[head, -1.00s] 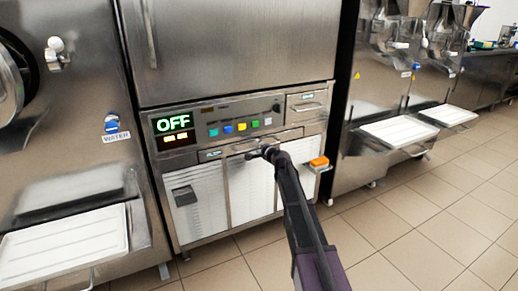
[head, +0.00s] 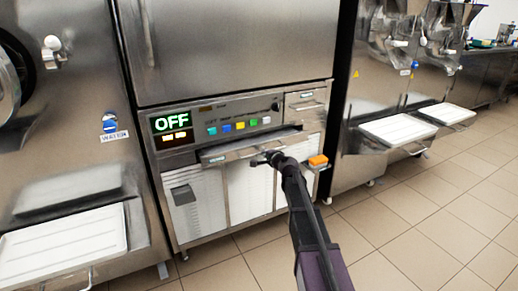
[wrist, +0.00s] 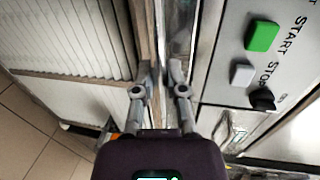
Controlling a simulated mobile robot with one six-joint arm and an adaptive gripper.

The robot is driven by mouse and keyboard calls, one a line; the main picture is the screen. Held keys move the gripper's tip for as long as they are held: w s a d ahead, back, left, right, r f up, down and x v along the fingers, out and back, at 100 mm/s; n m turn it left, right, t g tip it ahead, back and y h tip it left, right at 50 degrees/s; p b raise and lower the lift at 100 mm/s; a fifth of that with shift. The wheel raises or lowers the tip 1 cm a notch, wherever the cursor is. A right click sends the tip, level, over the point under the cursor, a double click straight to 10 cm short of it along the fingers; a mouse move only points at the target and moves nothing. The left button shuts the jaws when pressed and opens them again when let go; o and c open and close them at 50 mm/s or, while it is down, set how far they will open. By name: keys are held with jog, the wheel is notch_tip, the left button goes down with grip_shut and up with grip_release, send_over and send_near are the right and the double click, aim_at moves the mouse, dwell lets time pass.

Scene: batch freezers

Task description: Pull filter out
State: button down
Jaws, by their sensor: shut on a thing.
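The filter (head: 226,155) is a slim, wide metal piece below the control panel of the middle machine. It stands out from the machine front, with a dark gap above it. My gripper (head: 262,158) is at its front edge, right of the middle. In the wrist view the gripper (wrist: 160,72) has one finger on each side of the filter's metal edge (wrist: 161,30) and is shut on it. The filter's back part is hidden inside the machine.
The control panel (head: 235,120) above shows OFF and has coloured buttons. White louvred panels (head: 195,212) lie below. An orange item (head: 318,161) sits on a ledge to the right. Machines with white trays (head: 65,247) stand on both sides. Tiled floor (head: 420,225) is free in front.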

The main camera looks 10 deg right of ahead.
jog(key=f+v, duration=0.2)
jog(key=v, duration=0.6)
jog(key=f+v, duration=0.1)
jog(key=v, duration=0.8)
jog(key=shift+s+d+f, duration=0.2)
jog(key=shift+s+d, duration=0.1)
jog(key=shift+s, duration=0.35)
jog(key=c, duration=0.7)
grip_release()
